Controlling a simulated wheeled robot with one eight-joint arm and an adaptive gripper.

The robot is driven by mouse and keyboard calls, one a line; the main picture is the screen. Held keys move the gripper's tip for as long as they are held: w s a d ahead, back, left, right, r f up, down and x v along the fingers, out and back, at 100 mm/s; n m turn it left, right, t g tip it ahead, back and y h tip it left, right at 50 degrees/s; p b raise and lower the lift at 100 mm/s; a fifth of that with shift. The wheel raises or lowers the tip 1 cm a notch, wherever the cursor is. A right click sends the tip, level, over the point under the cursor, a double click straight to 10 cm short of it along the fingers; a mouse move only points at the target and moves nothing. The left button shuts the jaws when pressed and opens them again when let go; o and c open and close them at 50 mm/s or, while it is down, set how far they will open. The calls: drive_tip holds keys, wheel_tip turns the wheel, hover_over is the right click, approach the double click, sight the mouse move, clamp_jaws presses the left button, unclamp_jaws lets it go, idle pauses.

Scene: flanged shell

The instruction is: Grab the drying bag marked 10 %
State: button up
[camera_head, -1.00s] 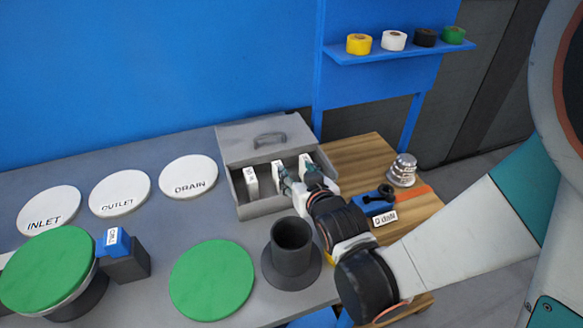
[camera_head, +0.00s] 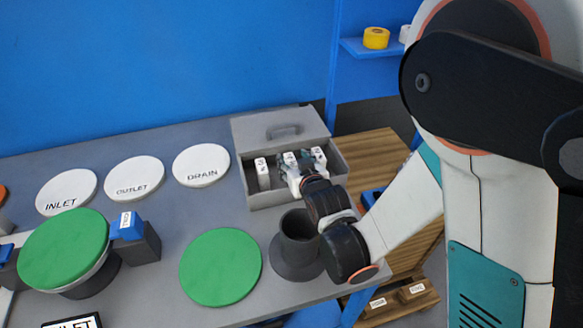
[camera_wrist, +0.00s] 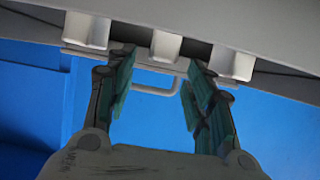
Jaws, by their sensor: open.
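Three white labelled bags stand in an open grey box: a left one (camera_head: 262,173), a middle one (camera_head: 290,158) and a right one (camera_head: 319,157). Their labels are too small to read, so I cannot tell which is marked 10 %. My gripper (camera_head: 293,168) is over the box at the middle bag and partly covers it. In the wrist view my gripper (camera_wrist: 160,58) is open, its two green-padded fingers apart. The middle bag (camera_wrist: 165,46) shows between and just beyond the fingertips, with the left (camera_wrist: 87,30) and right (camera_wrist: 235,64) bags outside them.
The box lid (camera_head: 280,133) with its handle is open at the back. A dark flanged cylinder (camera_head: 298,245) stands in front of the box, below my wrist. A green disc (camera_head: 220,267) and a white DRAIN disc (camera_head: 201,165) lie to the left. A wooden surface (camera_head: 372,155) is at right.

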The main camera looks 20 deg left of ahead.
sight(290, 159)
drive_tip(key=b+x, duration=0.1)
drive_tip(key=x, duration=0.1)
drive_tip(key=b+x, duration=0.1)
drive_tip(key=x, duration=0.2)
drive_tip(key=shift+d+f, duration=0.1)
drive_tip(key=shift+f, duration=0.2)
drive_tip(key=shift+s+r, duration=0.1)
clamp_jaws()
